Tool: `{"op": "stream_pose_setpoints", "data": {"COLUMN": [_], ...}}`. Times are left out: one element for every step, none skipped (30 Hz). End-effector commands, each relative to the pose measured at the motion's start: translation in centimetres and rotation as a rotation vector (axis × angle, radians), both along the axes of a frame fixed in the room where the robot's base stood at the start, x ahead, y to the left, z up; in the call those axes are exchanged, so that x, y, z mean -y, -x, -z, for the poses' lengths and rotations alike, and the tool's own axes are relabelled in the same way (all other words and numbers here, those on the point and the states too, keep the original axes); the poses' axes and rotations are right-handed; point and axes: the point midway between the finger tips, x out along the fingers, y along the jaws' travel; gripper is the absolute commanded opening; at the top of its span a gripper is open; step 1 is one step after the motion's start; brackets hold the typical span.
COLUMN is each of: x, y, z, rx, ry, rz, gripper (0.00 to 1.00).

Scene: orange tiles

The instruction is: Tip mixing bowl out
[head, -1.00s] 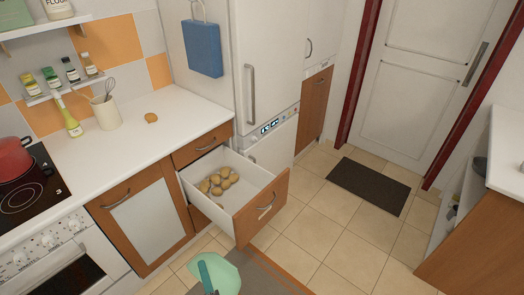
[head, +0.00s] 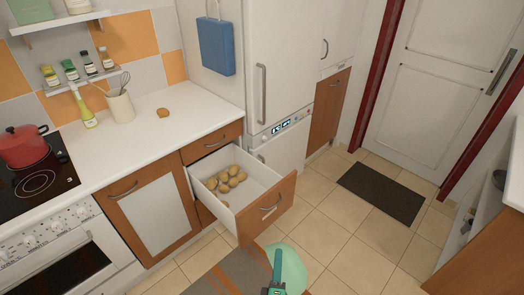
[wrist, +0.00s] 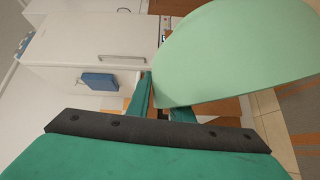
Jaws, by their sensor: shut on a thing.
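The mint-green mixing bowl (head: 293,262) shows at the bottom edge of the head view, in front of the open drawer and above the floor. My gripper (head: 275,286) is shut on its rim. In the wrist view the bowl (wrist: 240,55) fills the upper right, tilted, with the gripper fingers (wrist: 162,108) at its edge. I cannot tell whether anything is in the bowl. The open white drawer (head: 262,168) has a brown front and holds several round tan things (head: 230,178) like potatoes.
The white counter (head: 185,132) holds a utensil crock (head: 120,106) and a yellow-green bottle (head: 86,114). A red pot (head: 24,146) stands on the hob. The fridge (head: 280,65) is behind the drawer. A grey rug (head: 222,279) and dark doormat (head: 382,192) lie on otherwise clear tiles.

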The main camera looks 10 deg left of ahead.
Motion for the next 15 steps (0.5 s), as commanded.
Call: {"op": "stream_pose_setpoints", "data": {"x": [-0.07,-0.11,-0.14,-0.22,-0.21,-0.27,-0.27,-0.36,-0.40,-0.46,-0.47,-0.46,-0.51,-0.46,-0.46], "y": [-0.02,-0.02,-0.02,-0.02,-0.03,-0.02,-0.02,-0.02,-0.04,-0.01,0.00,-0.01,-0.02,-0.01,0.01], "z": [-0.08,-0.07,-0.08,-0.10,-0.13,-0.11,-0.11,-0.13,-0.16,-0.15,-0.14,-0.16,-0.18,-0.17,-0.16], "rx": [0.000,-0.001,-0.003,-0.005,-0.006,-0.009,-0.011,-0.013,-0.015,-0.018,-0.020,-0.022,-0.024,-0.026,-0.028], "ry": [-0.001,-0.003,-0.007,-0.011,-0.015,-0.021,-0.025,-0.030,-0.037,-0.042,-0.047,-0.052,-0.057,-0.061,-0.068], "rz": [-0.002,-0.003,-0.003,-0.005,-0.005,-0.007,-0.007,-0.009,-0.008,-0.010,-0.009,-0.009,-0.010,-0.008,-0.010], "gripper": [0.00,0.00,0.00,0.00,0.00,0.00,0.00,0.00,0.00,0.00,0.00,0.00,0.00,0.00,0.00]}}
